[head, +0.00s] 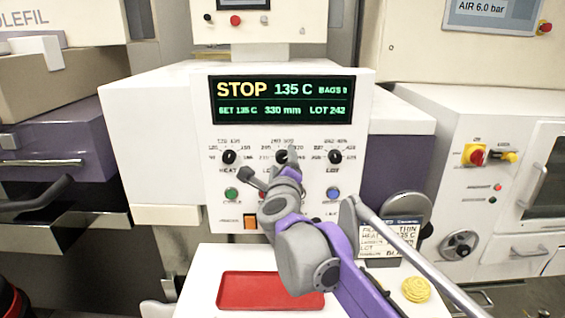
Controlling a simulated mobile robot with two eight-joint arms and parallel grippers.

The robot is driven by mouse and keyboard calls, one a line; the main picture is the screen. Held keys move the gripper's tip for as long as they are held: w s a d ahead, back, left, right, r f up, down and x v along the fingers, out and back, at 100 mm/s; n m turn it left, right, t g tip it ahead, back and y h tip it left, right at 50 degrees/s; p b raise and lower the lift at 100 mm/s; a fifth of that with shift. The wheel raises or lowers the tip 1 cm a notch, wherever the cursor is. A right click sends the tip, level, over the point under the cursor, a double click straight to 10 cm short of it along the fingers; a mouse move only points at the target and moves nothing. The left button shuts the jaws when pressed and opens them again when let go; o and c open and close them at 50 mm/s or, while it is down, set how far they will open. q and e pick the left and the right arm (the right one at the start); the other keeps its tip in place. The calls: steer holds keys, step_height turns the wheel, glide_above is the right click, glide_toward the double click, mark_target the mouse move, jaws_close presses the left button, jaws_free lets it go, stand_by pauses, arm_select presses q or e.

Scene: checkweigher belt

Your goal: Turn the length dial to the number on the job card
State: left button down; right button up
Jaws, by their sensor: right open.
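The length dial (282,157) is the middle of three black knobs on the white panel, with scale numbers around it. It is partly covered by my right gripper (269,162), which is open in front of it; I cannot tell whether it touches. The job card (392,240) stands at the lower right. It reads THIN and 135 C, but its length line is too small to read and partly behind my arm. The display (283,99) reads STOP, 135 C, SET 135 C, 330 mm and LOT 242. My left gripper is not in view.
The heat dial (229,157) and lot dial (335,157) flank the length dial. Below are a green button (231,194), a blue button (333,194) and an orange switch (250,221). A red tray (245,291) and a yellow coiled item (416,289) lie on the white surface.

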jaws_close()
stand_by(0.3)
steer(key=shift+n, duration=0.3)
steer(key=n+p, duration=0.1)
steer(key=n, duration=0.9)
steer(key=shift+n, duration=0.4)
steer(key=n, duration=0.6)
steer(key=shift+b, duration=0.3)
steer(key=n, duration=0.6)
steer(key=shift+a+r+b, duration=0.1)
steer(key=shift+b, duration=0.2)
steer(key=shift+n, duration=0.3)
